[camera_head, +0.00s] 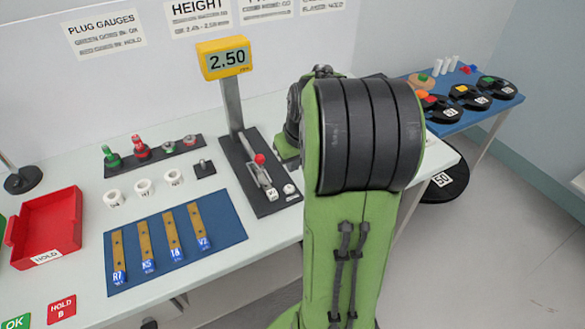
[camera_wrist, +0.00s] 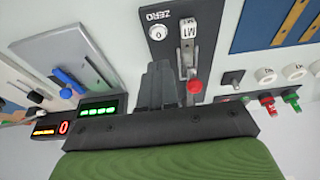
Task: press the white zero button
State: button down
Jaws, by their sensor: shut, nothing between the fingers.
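The white round zero button (camera_head: 289,189) sits at the near right end of the dark height-gauge base (camera_head: 255,185). In the wrist view the zero button (camera_wrist: 157,32) lies beside the printed word ZERO, uncovered. My gripper (camera_wrist: 160,66) is shut and empty. In that view its fingertips point toward the button, and a strip of dark base shows between them. I cannot tell their height above the base. In the head view my arm hides the fingertips.
A blue mat (camera_head: 215,232) with strips lies left. A red HOLD tray (camera_head: 48,228) stands at far left.

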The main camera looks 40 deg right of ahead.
jog(key=v, duration=0.4)
jog(key=shift+p, duration=0.35)
jog(key=shift+d+f, duration=0.1)
jog(key=s+a+r+n+t+p, duration=0.1)
jog(key=s+a+r+n+p, duration=0.2)
jog(key=a+r, duration=0.7)
jog(key=s+a+r+t+y+p, duration=0.1)
jog(key=s+a+p, duration=0.3)
jog(key=s+a, duration=0.6)
jog(key=shift+s+a+r, duration=0.2)
jog(key=shift+a+r, duration=0.15)
jog(key=shift+a, duration=0.55)
